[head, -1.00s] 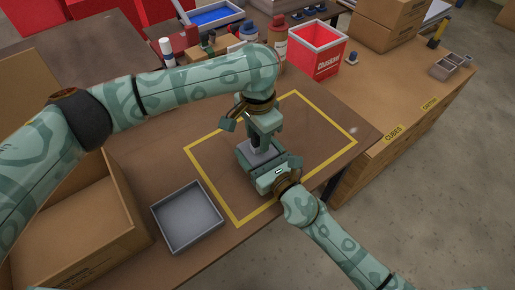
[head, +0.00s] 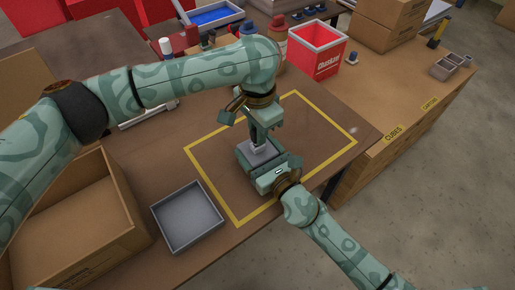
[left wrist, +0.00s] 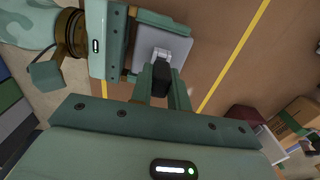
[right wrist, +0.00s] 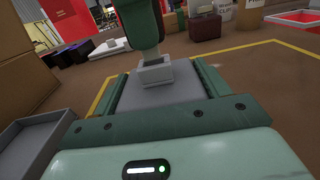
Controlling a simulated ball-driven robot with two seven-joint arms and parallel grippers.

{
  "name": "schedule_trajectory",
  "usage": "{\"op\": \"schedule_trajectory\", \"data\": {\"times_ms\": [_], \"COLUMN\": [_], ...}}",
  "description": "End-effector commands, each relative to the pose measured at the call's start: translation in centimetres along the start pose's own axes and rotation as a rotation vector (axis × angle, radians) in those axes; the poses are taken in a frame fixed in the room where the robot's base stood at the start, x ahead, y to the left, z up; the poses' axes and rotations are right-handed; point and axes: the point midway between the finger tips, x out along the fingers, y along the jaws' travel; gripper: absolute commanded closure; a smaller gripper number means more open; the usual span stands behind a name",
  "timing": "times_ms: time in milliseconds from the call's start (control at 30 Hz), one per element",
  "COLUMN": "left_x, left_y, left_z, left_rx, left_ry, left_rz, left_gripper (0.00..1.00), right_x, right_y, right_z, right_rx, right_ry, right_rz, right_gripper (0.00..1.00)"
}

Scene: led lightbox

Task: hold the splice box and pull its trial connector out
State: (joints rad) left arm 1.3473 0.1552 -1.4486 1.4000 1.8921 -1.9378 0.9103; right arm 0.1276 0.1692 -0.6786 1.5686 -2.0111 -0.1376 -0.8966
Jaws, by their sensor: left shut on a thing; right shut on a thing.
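The splice box (head: 243,150) is a grey block inside the yellow outline on the brown table. My right gripper (head: 268,170) is shut on it; in the right wrist view its fingers flank the grey box (right wrist: 160,95). A light grey socket (right wrist: 156,73) stands up from the box top, and shows in the left wrist view (left wrist: 166,46). My left gripper (head: 262,134) is above the box, pointing down, shut on the black trial connector (left wrist: 161,78). The connector lines up with the socket; I cannot tell whether its tip is still inside.
A grey tray (head: 187,245) and an open cardboard box (head: 120,225) lie left of the outline. A red bin (head: 317,48) and several bottles stand behind. The outlined area right of the splice box is clear.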

Motion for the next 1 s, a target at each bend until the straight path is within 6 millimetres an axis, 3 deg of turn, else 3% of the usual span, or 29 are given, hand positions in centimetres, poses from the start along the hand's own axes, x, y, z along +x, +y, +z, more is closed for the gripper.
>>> {"op": "schedule_trajectory", "data": {"times_ms": [467, 1000], "left_x": [-0.6, -3.7], "left_y": [0.0, 0.0], "left_z": [0.0, 0.0], "left_rx": [0.0, 0.0], "left_ry": [0.0, 0.0], "left_rz": [0.0, -0.001], "left_gripper": [1.0, 1.0], "right_x": [0.0, 0.0], "right_y": [0.0, 0.0], "right_z": [-0.1, -0.1], "right_rx": [0.0, 0.0], "right_ry": [0.002, 0.002], "right_rz": [0.001, 0.001], "right_gripper": [0.53, 0.53]}}
